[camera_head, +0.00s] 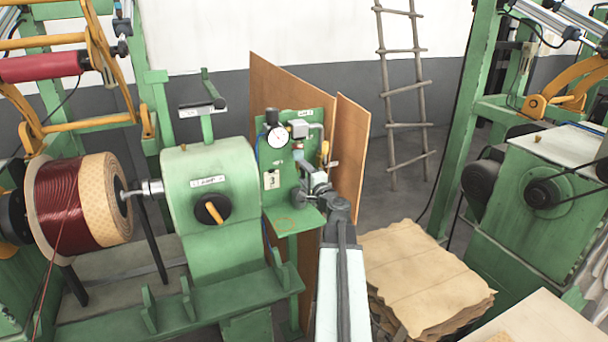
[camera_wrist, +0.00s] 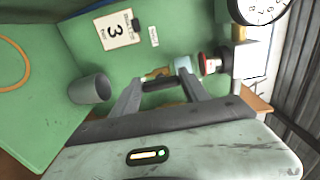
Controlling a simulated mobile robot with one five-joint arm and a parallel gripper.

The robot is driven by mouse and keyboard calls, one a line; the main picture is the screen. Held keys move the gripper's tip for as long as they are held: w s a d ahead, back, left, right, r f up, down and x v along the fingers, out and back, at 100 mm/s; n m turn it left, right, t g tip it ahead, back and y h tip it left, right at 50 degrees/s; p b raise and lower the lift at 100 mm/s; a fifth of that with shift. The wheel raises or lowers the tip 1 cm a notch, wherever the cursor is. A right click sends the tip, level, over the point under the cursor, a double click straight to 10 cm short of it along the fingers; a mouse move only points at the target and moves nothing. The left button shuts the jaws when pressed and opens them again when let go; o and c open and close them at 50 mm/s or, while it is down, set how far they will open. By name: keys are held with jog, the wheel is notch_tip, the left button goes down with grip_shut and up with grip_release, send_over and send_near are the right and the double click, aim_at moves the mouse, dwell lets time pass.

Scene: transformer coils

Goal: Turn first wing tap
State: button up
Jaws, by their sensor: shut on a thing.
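The green panel (camera_head: 310,128) stands upright in the head view, with a gauge and pipe fittings on it. In the wrist view, my gripper (camera_wrist: 160,84) has its two fingers at the panel's fittings. It is shut on the first wing tap, a small brass-coloured part (camera_wrist: 158,73) that shows between and just beyond the fingertips. The fingers hide much of it. A pale blue fitting with a red ring (camera_wrist: 203,65) is close beside the right finger. In the head view, my arm reaches up from the bottom to the panel, and my gripper covers the tap there.
The dial gauge (camera_head: 276,137) is at the panel's upper left. A grey cylinder (camera_wrist: 90,88) is left of my fingers in the wrist view. A card marked 3 (camera_wrist: 116,29) is on the panel. A green winding machine (camera_head: 210,180) stands left, stacked brown sheets (camera_head: 415,265) right.

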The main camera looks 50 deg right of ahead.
dwell(0.4)
jog(key=o, duration=1.4)
jog(key=shift+a, duration=0.1)
